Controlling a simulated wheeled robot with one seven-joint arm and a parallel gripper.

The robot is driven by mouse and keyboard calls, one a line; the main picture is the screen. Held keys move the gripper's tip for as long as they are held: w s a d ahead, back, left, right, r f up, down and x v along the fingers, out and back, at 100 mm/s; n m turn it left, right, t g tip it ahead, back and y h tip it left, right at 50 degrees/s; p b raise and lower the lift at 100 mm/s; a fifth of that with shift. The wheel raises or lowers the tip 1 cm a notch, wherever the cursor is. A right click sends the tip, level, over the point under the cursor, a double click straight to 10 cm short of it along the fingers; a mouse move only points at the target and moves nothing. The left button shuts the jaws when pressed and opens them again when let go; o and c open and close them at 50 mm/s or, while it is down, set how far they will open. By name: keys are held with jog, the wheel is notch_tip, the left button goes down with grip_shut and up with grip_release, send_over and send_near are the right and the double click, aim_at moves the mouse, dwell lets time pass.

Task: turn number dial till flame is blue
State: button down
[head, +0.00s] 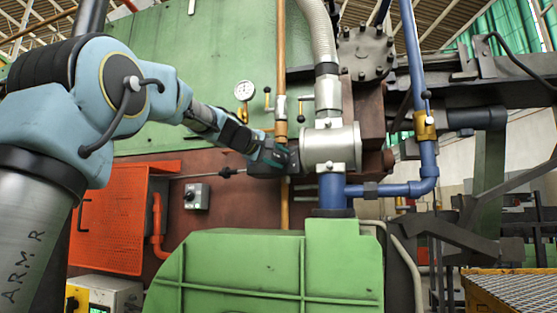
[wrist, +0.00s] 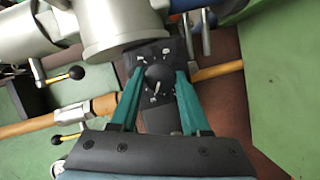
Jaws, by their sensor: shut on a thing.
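The number dial (wrist: 159,77) is a round black knob with a pale pointer line on a dark plate (wrist: 150,54), seen in the wrist view. Small white marks ring the knob, too small to read surely. The pointer line points toward the bottom of the wrist view. My gripper (wrist: 161,74) has one teal finger on each side of the knob and is shut on it. In the head view my gripper (head: 277,157) is at the left side of the silver burner cylinder (head: 322,147), and it hides the dial. I see no flame in either view.
The silver cylinder also shows close above the fingers in the wrist view (wrist: 115,30). Lever handles (wrist: 72,74) and a copper-coloured pipe (wrist: 60,118) are close by. A green housing (head: 270,268) stands below. A pressure gauge (head: 244,90) and a grey switch box (head: 196,196) are on the wall.

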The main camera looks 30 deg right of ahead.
jog(key=shift+c, duration=1.9)
grip_release()
jog(key=shift+a, duration=0.1)
jog(key=b+v, duration=0.2)
jog(key=v, duration=0.8)
jog(key=shift+a+b, duration=0.3)
jog(key=shift+b, duration=0.1)
jog(key=shift+s, duration=0.15)
